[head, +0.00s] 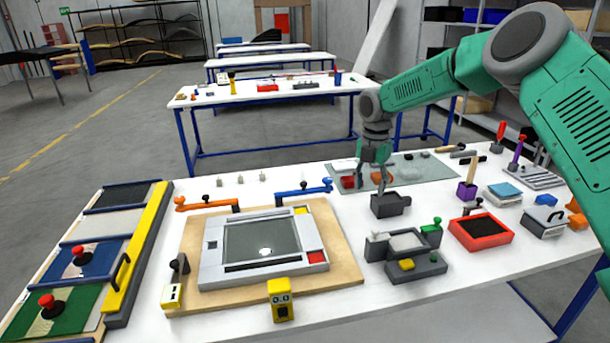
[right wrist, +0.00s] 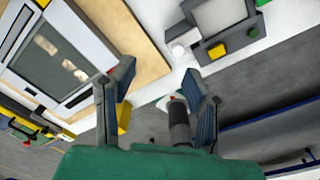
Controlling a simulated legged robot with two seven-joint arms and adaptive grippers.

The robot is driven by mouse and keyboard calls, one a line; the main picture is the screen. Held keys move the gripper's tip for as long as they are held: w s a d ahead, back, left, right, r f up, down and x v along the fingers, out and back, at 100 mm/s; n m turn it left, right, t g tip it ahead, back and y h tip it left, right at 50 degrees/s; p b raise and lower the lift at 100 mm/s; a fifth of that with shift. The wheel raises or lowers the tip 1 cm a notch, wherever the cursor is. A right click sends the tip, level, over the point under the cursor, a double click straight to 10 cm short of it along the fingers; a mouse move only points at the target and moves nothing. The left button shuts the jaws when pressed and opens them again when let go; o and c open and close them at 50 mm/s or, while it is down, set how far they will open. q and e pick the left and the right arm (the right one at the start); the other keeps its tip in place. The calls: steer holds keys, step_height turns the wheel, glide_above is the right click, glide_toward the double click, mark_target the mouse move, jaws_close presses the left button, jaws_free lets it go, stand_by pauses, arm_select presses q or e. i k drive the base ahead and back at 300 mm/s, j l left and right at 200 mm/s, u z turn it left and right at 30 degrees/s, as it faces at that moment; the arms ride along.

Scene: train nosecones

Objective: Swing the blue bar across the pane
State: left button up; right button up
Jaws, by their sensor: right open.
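The blue bar (head: 303,190) lies at the far right corner of the pane's board, with a dark knob on it. My left gripper is out of view.
An orange bar (head: 207,203) lies at the pane's far left corner. A dark block (head: 390,205) stands just below my right gripper. A grey fixture with green and yellow parts (head: 405,250) and a red tray (head: 480,230) stand to the right. A yellow box (head: 282,300) stands in front.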

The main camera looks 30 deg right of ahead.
mark_target(303, 192)
steer(key=i, duration=0.9)
